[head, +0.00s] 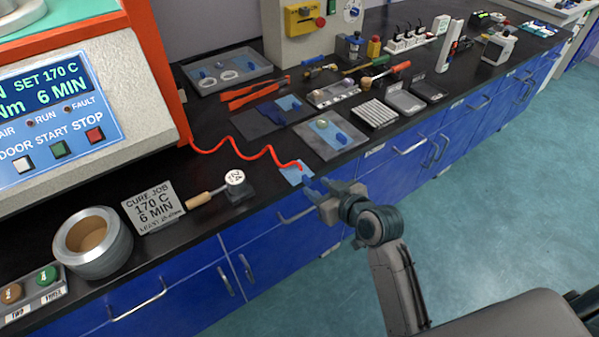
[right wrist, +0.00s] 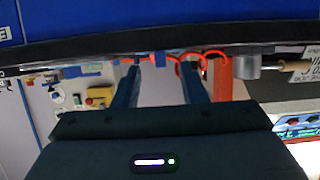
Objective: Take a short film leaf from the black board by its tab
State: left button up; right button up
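The black board (head: 258,123) lies flat on the dark counter, with blue film leaves (head: 272,112) on its right part; I cannot tell their lengths or tabs apart. Another light blue leaf (head: 293,174) lies at the counter's front edge, just left of my right gripper's fingertips. My right gripper (head: 328,187) is at the counter's front edge, its fingers apart. In the right wrist view the fingers (right wrist: 160,82) have an empty gap, and a small blue piece (right wrist: 160,58) shows beyond it at the counter edge. My left gripper is not in view.
A grey tray (head: 318,146) with blue pieces lies behind the gripper. A red cord (head: 236,152) curls across the counter left of it. The cure job sign (head: 152,208), a round gauge (head: 235,178) and a metal ring (head: 92,243) stand further left. Blue cabinets with handles lie below.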

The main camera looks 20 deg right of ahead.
aim_at(299, 173)
jog(key=x, duration=0.3)
jog(key=shift+s, duration=0.1)
grip_shut()
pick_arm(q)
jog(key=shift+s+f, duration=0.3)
pick_arm(e)
jog(key=shift+r, duration=0.1)
